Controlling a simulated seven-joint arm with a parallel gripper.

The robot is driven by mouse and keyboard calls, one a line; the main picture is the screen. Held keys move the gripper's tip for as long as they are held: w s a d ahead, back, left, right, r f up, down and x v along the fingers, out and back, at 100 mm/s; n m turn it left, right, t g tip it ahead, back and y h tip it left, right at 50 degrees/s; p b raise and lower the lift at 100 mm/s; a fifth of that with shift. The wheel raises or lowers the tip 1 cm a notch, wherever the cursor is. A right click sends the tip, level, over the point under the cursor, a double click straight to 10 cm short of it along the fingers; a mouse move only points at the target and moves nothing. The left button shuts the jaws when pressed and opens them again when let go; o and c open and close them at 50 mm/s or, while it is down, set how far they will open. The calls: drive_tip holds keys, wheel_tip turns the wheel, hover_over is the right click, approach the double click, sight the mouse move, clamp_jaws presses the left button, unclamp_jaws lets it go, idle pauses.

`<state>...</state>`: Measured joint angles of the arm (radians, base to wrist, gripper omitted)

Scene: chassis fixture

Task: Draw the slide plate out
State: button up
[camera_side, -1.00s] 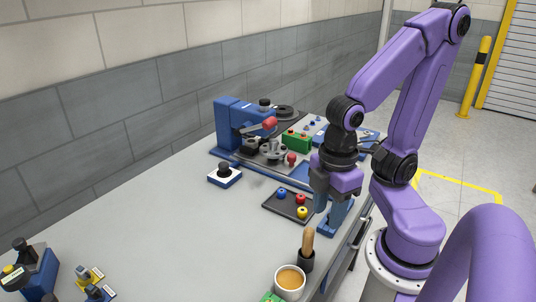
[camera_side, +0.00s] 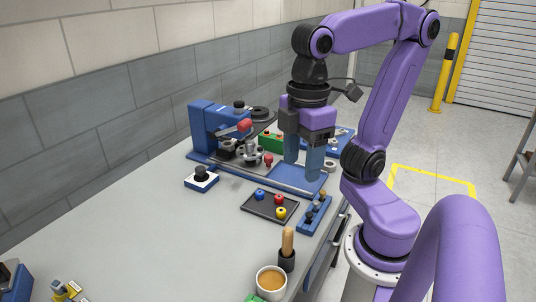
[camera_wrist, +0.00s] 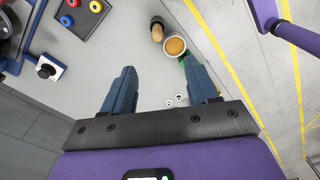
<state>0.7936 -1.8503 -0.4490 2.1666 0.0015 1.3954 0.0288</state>
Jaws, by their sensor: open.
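My gripper (camera_side: 303,175) points down, its two blue fingers parted and empty. It hangs over the right end of the blue fixture (camera_side: 205,125), in front of part of its flat blue base (camera_side: 285,177). The fixture carries a red-ended lever, grey metal parts and a red knob (camera_side: 268,160). I cannot tell for certain which part is the slide plate. A blue strip (camera_side: 313,214) with small fittings lies on the bench in front. In the wrist view my gripper (camera_wrist: 160,85) is open, with bare bench between its fingers; the main fixture is mostly out of that view.
A dark tray (camera_side: 262,214) holds blue, red and yellow knobs. A white-and-blue block with a black knob (camera_side: 201,178) stands left of it. A cup (camera_side: 271,286) and wooden-handled tool (camera_side: 288,242) stand near the front edge. The left bench is largely clear.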

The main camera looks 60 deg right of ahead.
drive_tip(key=w+d+r+m, duration=0.15)
drive_tip(key=w+m, duration=0.35)
drive_tip(key=w, duration=0.5)
drive_tip(key=m, duration=1.2)
hover_over(269, 156)
wheel_tip(269, 156, down, 6)
drive_tip(key=f, duration=0.1)
wheel_tip(269, 156, down, 17)
drive_tip(key=shift+w+d+f, duration=0.1)
drive_tip(key=shift+d+f, duration=0.05)
drive_tip(key=shift+f, duration=0.05)
